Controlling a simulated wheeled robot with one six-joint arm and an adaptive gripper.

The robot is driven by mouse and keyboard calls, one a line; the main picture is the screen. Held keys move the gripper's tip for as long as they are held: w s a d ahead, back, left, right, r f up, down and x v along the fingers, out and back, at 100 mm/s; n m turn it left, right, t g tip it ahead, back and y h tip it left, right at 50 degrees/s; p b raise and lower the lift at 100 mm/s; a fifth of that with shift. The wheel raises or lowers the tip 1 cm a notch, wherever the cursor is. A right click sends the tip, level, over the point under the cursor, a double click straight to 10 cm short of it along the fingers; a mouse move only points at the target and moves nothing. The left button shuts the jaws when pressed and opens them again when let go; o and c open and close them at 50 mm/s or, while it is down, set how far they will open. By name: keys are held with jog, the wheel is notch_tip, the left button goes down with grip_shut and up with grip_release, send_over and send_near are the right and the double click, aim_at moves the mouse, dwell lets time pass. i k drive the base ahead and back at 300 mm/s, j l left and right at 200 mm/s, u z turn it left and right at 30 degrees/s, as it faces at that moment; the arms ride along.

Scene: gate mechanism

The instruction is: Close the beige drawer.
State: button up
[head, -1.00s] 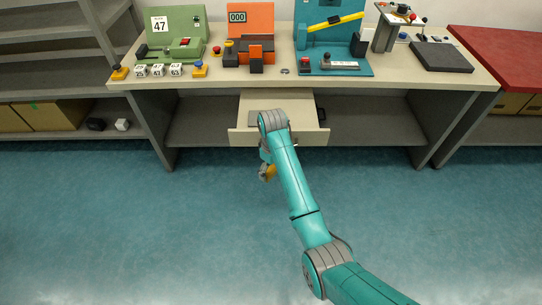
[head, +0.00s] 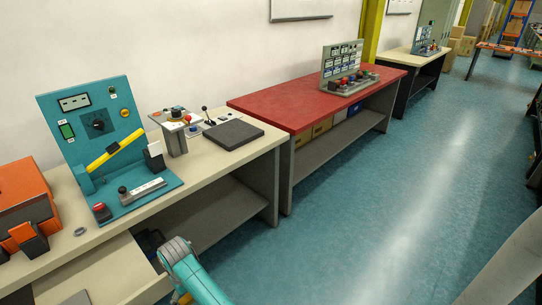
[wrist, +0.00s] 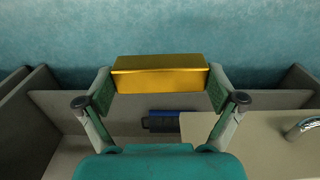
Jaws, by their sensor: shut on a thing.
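The beige drawer (head: 100,272) stands open below the beige workbench, at the lower left of the head view and cut off by the bottom edge. A dark flat item lies inside it. In the wrist view, a beige panel with a chrome handle (wrist: 304,127) at the lower right appears to be the drawer front. My gripper (wrist: 160,80) is shut on a gold bar (wrist: 158,82), held crosswise between its fingers. It looks apart from the panel. In the head view only part of my teal arm shows at the bottom; the gripper is hidden there.
The beige workbench (head: 225,160) carries a teal panel (head: 92,130) with a yellow lever, an orange device (head: 25,200) and a dark pad (head: 234,134). A red table (head: 300,100) stands to the right. A blue-and-black object (wrist: 165,118) shows in the wrist view.

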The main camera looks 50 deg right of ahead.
aim_at(116, 271)
jog(key=i+l+z, duration=0.1)
jog(key=z, duration=0.3)
jog(key=i+z, duration=0.1)
jog(key=z, duration=0.3)
jog(key=i+z, duration=0.15)
jog(key=z, duration=0.3)
jog(key=i+z, duration=0.15)
jog(key=z, duration=0.25)
jog(key=i+z, duration=0.1)
jog(key=z, duration=0.3)
jog(key=u, duration=0.4)
jog(key=i+l+u, duration=0.1)
jog(key=u, duration=0.35)
jog(key=i+l+u, duration=0.1)
jog(key=u, duration=0.3)
jog(key=l+u, duration=0.1)
jog(key=u, duration=0.3)
jog(key=l+u, duration=0.1)
jog(key=u, duration=0.35)
jog(key=i, duration=0.05)
